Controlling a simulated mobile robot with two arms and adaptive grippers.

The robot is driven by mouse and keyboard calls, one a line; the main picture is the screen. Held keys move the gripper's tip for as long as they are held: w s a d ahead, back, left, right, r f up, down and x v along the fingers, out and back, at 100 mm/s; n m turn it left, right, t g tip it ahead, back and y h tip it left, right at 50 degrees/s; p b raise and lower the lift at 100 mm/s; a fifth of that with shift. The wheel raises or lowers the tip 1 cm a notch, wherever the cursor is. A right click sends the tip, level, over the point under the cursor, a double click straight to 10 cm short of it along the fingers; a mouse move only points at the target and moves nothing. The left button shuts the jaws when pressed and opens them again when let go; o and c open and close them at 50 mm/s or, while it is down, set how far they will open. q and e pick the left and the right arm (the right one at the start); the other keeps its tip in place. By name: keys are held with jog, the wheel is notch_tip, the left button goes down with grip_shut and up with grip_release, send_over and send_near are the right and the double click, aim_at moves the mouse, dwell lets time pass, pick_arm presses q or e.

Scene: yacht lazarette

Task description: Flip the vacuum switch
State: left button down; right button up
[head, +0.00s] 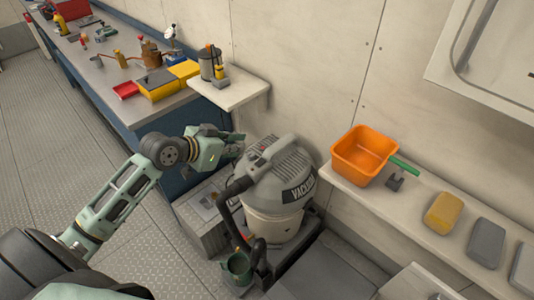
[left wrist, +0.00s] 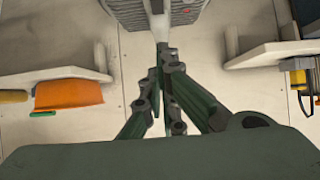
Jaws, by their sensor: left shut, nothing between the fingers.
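The vacuum (head: 285,190) stands on the floor below the wall, a drum with a pale body, a grey ribbed lid and a dark label band. A raised handle-like part with a small dark spot (head: 262,147) is on top of the lid; I cannot tell for sure which part is the switch. My left gripper (head: 238,146) is just left of the lid's top, pointing at it, shut and empty. In the left wrist view the ribbed lid (left wrist: 190,12) is at the top edge, beyond the shut fingertips (left wrist: 165,50). Whether they touch it is unclear. My right gripper is out of view.
A wall shelf (head: 340,181) at right holds an orange bin (head: 363,155), a yellow sponge (head: 443,213) and grey blocks. A small shelf (head: 230,95) with a canister and the blue workbench (head: 130,100) are behind my left arm. A black hose (head: 228,210) hangs at the vacuum's front.

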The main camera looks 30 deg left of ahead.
pick_arm(q)
jog(key=p, duration=0.2)
send_over(260, 163)
jog(key=s, duration=0.1)
notch_tip(260, 163, down, 5)
jog(key=shift+a+r, duration=0.1)
jog(key=f, duration=0.1)
jog(key=w+f, duration=0.1)
jog(key=f, duration=0.1)
jog(key=shift+d+f+p, duration=0.2)
jog(key=shift+f+p, duration=0.05)
jog(key=shift+p, duration=0.1)
jog(key=shift+w+f, duration=0.1)
jog(key=shift+f, duration=0.45)
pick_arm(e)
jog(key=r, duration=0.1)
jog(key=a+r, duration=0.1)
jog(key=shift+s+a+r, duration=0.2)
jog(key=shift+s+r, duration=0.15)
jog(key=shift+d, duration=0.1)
